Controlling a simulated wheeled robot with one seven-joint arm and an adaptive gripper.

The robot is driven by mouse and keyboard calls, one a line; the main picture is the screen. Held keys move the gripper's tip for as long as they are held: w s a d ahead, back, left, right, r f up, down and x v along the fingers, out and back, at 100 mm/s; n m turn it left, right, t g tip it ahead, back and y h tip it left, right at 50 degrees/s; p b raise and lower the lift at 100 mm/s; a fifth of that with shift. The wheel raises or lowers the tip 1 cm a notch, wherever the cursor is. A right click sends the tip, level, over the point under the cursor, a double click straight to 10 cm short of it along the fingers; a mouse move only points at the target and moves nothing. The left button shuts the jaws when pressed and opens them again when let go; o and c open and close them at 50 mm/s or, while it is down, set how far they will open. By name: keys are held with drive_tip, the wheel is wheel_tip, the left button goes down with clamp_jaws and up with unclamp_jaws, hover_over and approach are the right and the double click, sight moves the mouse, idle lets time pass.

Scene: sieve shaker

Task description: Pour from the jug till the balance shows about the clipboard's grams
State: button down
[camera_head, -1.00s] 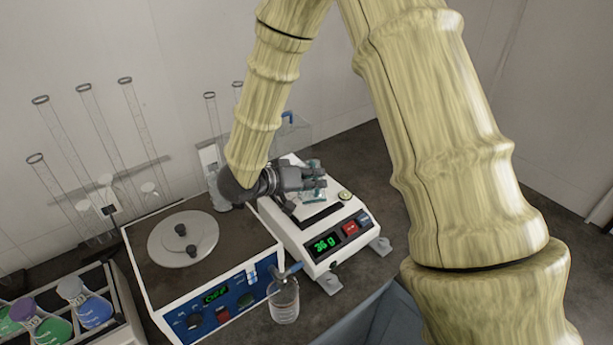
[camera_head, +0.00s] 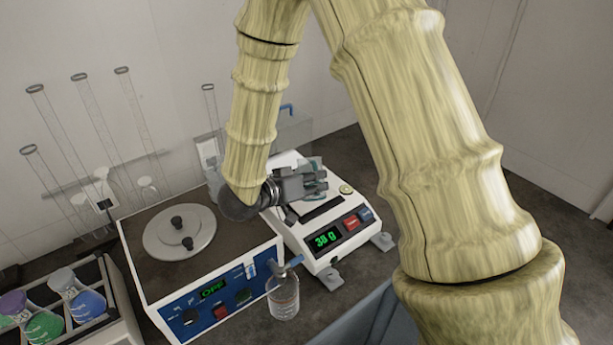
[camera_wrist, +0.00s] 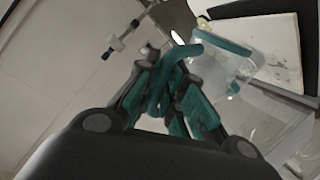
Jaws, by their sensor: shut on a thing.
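The balance (camera_head: 300,240) is white, with a green display reading 38 g. My gripper (camera_head: 312,184) is above its pan area. In the wrist view my gripper (camera_wrist: 170,100) is shut on the teal handle of the clear jug (camera_wrist: 232,68). The jug's body extends beyond the fingers to the right, over a pale surface. In the head view the fingers hide most of the jug, so its contents and exact tilt cannot be told. No clipboard shows in these frames.
The sieve shaker (camera_head: 205,255) stands just left of the balance. A rack of coloured flasks (camera_head: 88,335) is at lower left, and tall glass cylinders (camera_head: 98,130) stand behind.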

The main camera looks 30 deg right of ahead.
drive_tip(key=shift+s+a+f+b, duration=0.1)
drive_tip(key=shift+s+f+b, duration=0.15)
drive_tip(key=shift+f, duration=0.25)
drive_tip(key=shift+s+a+f+b, duration=0.1)
drive_tip(key=shift+f+b, duration=0.15)
drive_tip(key=shift+f, duration=0.2)
drive_tip(key=shift+s+f+m+h, duration=0.1)
drive_tip(key=shift+s+m+h, duration=0.05)
drive_tip(key=shift+m+h, duration=0.15)
drive_tip(key=shift+r+t, duration=0.2)
drive_tip(key=shift+t, duration=0.1)
drive_tip(key=shift+s+f+b, duration=0.25)
drive_tip(key=shift+f+b, duration=0.15)
drive_tip(key=shift+b, duration=0.1)
drive_tip(key=shift+s+a+r+m+t+h+b, duration=0.25)
drive_tip(key=shift+s+r+m+h+b, duration=0.3)
drive_tip(key=shift+m+b, duration=0.25)
drive_tip(key=shift+s+a+r+m+t+h+b, duration=0.1)
drive_tip(key=shift+s+r+m+t+h+b, duration=0.3)
drive_tip(key=shift+s+r+m+b, duration=0.45)
drive_tip(key=shift+s+a+r+m+t+h+b, duration=0.25)
drive_tip(key=shift+m+h+b, duration=0.35)
drive_tip(key=shift+b, duration=0.35)
drive_tip(key=shift+s, duration=0.1)
